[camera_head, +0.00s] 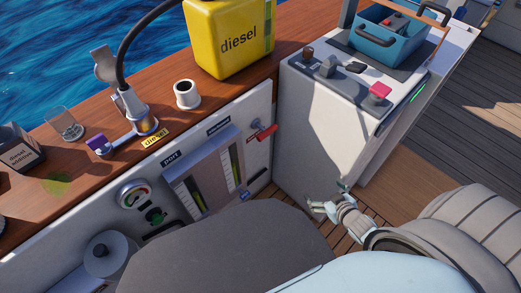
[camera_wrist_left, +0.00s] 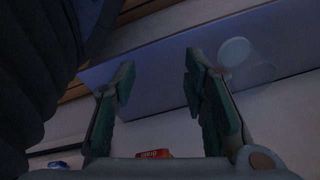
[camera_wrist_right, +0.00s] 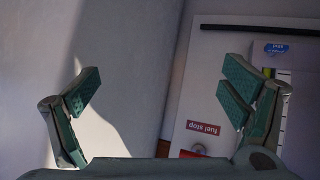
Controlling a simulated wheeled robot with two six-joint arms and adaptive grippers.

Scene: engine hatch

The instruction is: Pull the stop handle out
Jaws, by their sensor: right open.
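The red stop handle (camera_head: 266,133) sits at the upper right of the white side panel (camera_head: 262,105), near the corner with the console. It appears pushed in, but its depth is hard to judge. In the right wrist view a red "fuel stop" label (camera_wrist_right: 203,128) shows upside down, with part of a knob below it, mostly cut off by the gripper body. My right gripper (camera_head: 333,200) is open and empty, below and right of the handle and apart from it. My left gripper (camera_wrist_left: 155,85) is open and empty in its wrist view; the head view does not show it.
A grey-white console (camera_head: 335,120) stands right of the handle, with levers and a blue toolbox (camera_head: 390,35) on top. A yellow diesel can (camera_head: 228,38), white mug (camera_head: 186,94) and glass (camera_head: 66,124) stand on the wooden ledge.

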